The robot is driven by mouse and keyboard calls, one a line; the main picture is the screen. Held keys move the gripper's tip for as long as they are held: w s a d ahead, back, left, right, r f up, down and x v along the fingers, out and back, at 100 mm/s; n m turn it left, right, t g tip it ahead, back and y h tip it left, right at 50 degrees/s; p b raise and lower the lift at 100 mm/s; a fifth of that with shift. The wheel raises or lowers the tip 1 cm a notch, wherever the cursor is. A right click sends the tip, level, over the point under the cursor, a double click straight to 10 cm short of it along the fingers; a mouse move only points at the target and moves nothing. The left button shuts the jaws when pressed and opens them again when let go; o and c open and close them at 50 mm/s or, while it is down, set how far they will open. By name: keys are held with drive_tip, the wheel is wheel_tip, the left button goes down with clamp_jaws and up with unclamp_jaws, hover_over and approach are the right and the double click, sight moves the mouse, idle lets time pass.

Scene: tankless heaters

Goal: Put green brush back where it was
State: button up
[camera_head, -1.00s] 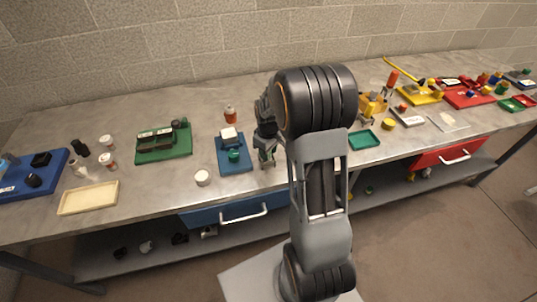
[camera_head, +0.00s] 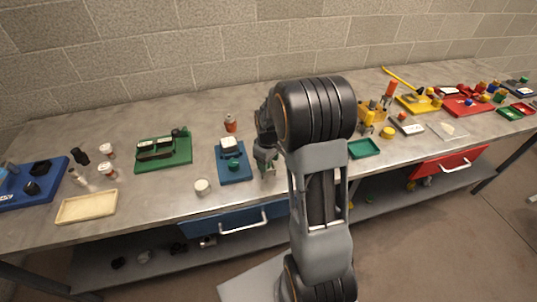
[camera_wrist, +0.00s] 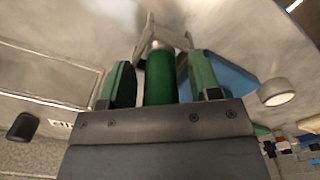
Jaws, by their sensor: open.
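The green brush appears as a green cylinder (camera_wrist: 160,76) between my gripper's two fingers in the wrist view, with a pale end beyond it. Clear gaps show on both sides, so the fingers do not touch it. A pale forked metal piece (camera_wrist: 150,30) shows just past its far end; whether they touch is unclear. My gripper (camera_wrist: 161,68) is open, with green finger pads. In the head view my gripper (camera_head: 267,172) is low over the bench, just right of the blue tray (camera_head: 236,177). The brush is hard to make out there.
On the blue tray are a white block (camera_head: 229,144) and a small green item (camera_head: 233,164). A white round cap (camera_head: 202,186) is left of it. A green tray (camera_head: 180,159), a cream tray (camera_head: 68,211) and a teal tray (camera_head: 364,148) are on the bench. A blue drawer (camera_head: 213,221) is below.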

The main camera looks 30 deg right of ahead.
wheel_tip(320, 180, up, 12)
drive_tip(key=shift+f+b, duration=0.2)
drive_tip(key=shift+b, duration=0.25)
drive_tip(key=s+a+r+m+t, duration=0.2)
drive_tip(key=s+a, duration=0.2)
drive_tip(key=s, duration=0.3)
drive_tip(key=s+a+r+m+t, duration=0.2)
drive_tip(key=s+a, duration=0.3)
drive_tip(key=s, duration=0.3)
drive_tip(key=shift+s+a+m, duration=0.25)
drive_tip(key=shift+s+m, duration=0.05)
drive_tip(key=shift+m, duration=0.3)
drive_tip(key=shift+r, duration=0.1)
idle(0.4)
